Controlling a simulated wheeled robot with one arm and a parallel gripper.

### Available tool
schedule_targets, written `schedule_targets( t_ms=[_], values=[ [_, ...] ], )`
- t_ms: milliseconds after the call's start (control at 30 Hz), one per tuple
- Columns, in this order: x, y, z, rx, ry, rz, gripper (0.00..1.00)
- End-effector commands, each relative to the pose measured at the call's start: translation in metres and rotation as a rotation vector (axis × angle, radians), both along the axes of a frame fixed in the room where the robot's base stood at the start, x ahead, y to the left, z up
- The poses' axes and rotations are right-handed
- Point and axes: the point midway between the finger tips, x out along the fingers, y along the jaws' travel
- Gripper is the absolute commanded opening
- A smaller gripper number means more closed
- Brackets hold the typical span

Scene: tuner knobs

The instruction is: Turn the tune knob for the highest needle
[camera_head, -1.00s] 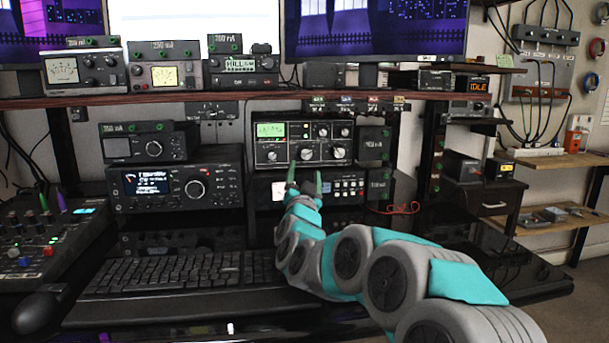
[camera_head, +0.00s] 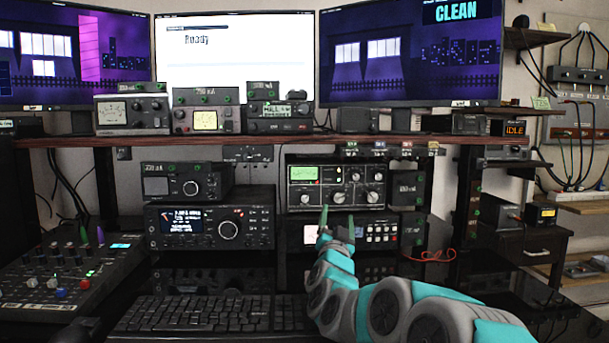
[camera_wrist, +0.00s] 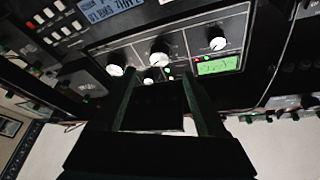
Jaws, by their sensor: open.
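The tuner (camera_head: 336,184) is a black box on the shelf under the long board, with a lit green meter (camera_head: 303,173) at its upper left. Its lower row has white-faced knobs, a left one (camera_head: 308,198), a middle one (camera_head: 339,198) and a right one (camera_head: 372,197); their labels are too small to read. My gripper (camera_head: 337,218) is open and empty just below and in front of the middle knob. In the wrist view, the picture is turned over; a large knob (camera_wrist: 159,58) sits beyond the gap between my gripper's fingers (camera_wrist: 158,85), apparently untouched. The needle position is unclear.
A lower unit with buttons (camera_head: 380,234) stands under the tuner, and a radio (camera_head: 210,222) stands to its left. A small box (camera_head: 407,191) adjoins its right side. A keyboard (camera_head: 200,313) and mixer (camera_head: 60,270) lie in front. A monitor (camera_head: 410,52) reads CLEAN.

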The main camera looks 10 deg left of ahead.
Motion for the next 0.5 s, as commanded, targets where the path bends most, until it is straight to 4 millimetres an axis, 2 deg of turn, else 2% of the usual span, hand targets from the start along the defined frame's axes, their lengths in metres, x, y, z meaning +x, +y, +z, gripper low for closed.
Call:
schedule_targets(
  t_ms=[133,267,367,500],
  values=[
    [-0.003,-0.003,0.003,-0.013,-0.015,0.008,0.74],
    [-0.014,-0.011,0.012,-0.070,-0.061,0.033,0.74],
    [-0.029,-0.021,0.019,-0.154,-0.107,0.059,0.74],
    [-0.050,-0.034,0.016,-0.294,-0.139,0.082,0.74]
  ],
)
